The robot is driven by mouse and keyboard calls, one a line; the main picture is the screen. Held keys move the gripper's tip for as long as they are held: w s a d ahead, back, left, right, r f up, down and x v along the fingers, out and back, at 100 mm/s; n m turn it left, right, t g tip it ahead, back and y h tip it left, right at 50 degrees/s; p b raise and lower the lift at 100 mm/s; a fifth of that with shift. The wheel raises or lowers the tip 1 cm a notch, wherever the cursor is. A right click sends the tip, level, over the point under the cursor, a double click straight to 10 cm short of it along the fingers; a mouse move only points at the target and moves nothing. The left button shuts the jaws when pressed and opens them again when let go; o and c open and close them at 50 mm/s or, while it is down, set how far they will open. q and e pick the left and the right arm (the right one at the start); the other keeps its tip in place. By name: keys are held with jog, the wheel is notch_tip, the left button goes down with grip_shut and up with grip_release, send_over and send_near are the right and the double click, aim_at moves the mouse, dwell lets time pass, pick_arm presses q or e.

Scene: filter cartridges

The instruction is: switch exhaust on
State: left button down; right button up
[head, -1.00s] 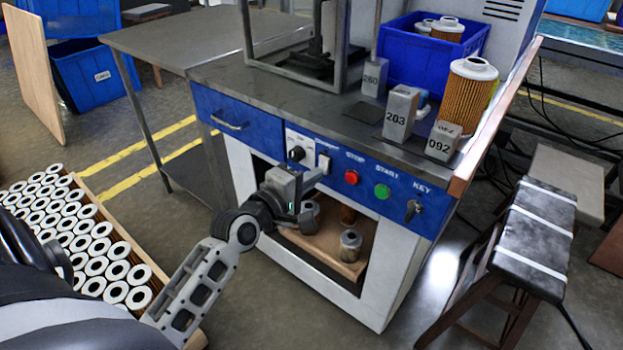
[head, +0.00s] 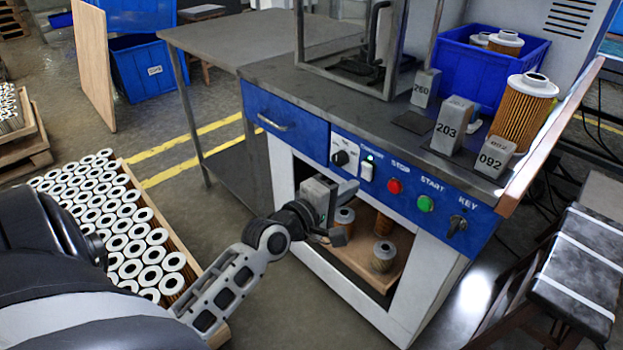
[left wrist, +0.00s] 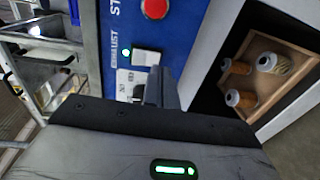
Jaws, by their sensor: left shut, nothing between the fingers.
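The white exhaust rocker switch (head: 367,171) sits on the blue control panel (head: 470,246), left of the red stop button. A small green light (head: 371,157) glows just above it. In the left wrist view the switch (left wrist: 146,57) and lit green light (left wrist: 126,52) show beside the EXHAUST label. My left gripper (head: 349,189) is shut and empty, in front of the panel and slightly below the switch. My right gripper is not in view.
The panel also holds a rotary knob (head: 340,158), red stop button (head: 394,186), green start button (head: 425,203) and key switch (head: 457,225). Below is an open shelf with several used filters. A crate of white-ended cartridges (head: 125,220) stands at left.

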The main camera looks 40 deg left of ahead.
pick_arm(q)
jog(key=s+a+f, duration=0.1)
jog(key=s, duration=1)
jog(key=shift+s+a+f, duration=0.2)
jog(key=shift+s+a, duration=0.05)
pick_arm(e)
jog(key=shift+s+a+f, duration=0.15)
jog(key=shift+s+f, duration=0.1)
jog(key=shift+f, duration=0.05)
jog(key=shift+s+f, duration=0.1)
